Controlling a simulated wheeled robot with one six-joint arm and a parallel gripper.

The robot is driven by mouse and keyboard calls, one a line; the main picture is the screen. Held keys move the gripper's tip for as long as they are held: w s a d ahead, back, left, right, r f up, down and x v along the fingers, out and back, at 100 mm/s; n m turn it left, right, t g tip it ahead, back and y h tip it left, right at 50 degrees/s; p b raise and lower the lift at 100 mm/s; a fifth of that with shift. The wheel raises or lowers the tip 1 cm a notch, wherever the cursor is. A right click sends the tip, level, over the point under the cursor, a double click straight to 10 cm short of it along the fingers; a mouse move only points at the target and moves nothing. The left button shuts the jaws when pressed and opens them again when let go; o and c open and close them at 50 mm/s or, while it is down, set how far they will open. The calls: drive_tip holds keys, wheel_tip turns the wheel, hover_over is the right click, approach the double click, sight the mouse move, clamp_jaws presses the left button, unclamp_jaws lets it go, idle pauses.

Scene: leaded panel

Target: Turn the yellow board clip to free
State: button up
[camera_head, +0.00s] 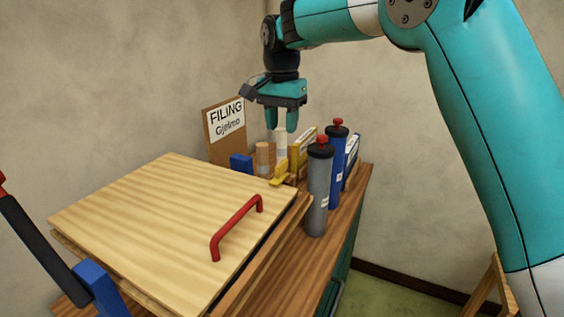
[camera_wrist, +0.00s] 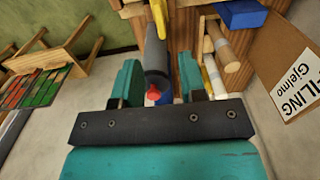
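The yellow board clip (camera_head: 281,174) stands at the far edge of the pale wooden board (camera_head: 150,215), near its far right corner. In the wrist view the yellow clip (camera_wrist: 158,18) shows at the top, partly cut off by the frame. I cannot tell its exact turn from these frames. My gripper (camera_head: 284,129) hangs above and beyond the clip, pointing down, with a clear gap between its fingers. In the wrist view my gripper (camera_wrist: 158,88) is open, and nothing is held between the fingers.
A grey bottle (camera_head: 318,190) and a blue bottle (camera_head: 337,170), both red-capped, stand right of the clip. A blue block (camera_head: 241,164) sits left of it. The FILING sign (camera_head: 226,125) stands behind. A red handle (camera_head: 236,228) rises from the board.

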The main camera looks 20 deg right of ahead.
sight(282, 163)
wheel_tip(282, 163, down, 11)
drive_tip(key=shift+r+p, duration=0.15)
drive_tip(key=shift+p, duration=0.9)
clamp_jaws()
